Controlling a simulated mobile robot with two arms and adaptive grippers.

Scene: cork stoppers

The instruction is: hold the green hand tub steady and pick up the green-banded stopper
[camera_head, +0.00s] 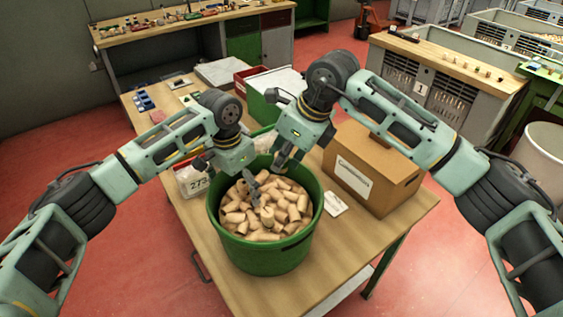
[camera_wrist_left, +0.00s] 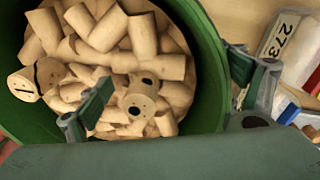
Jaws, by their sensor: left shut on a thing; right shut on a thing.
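The green tub (camera_head: 263,260) is full of cork stoppers and stands on the wooden table. My left gripper (camera_head: 229,172) straddles its left wall, shut on it. In the left wrist view one finger of my left gripper (camera_wrist_left: 168,88) is inside the tub (camera_wrist_left: 208,50) over the corks, the other outside the rim. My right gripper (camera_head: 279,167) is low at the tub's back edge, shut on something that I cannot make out. No green band shows on any stopper. A stopper with a dark band (camera_wrist_left: 24,84) lies at the left in the left wrist view.
A cardboard box (camera_head: 370,172) stands right of the tub, with a white card (camera_head: 335,204) between them. A bag with a number label (camera_head: 197,182) is close on the left. A green crate (camera_head: 262,108) stands behind. The table's front right is clear.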

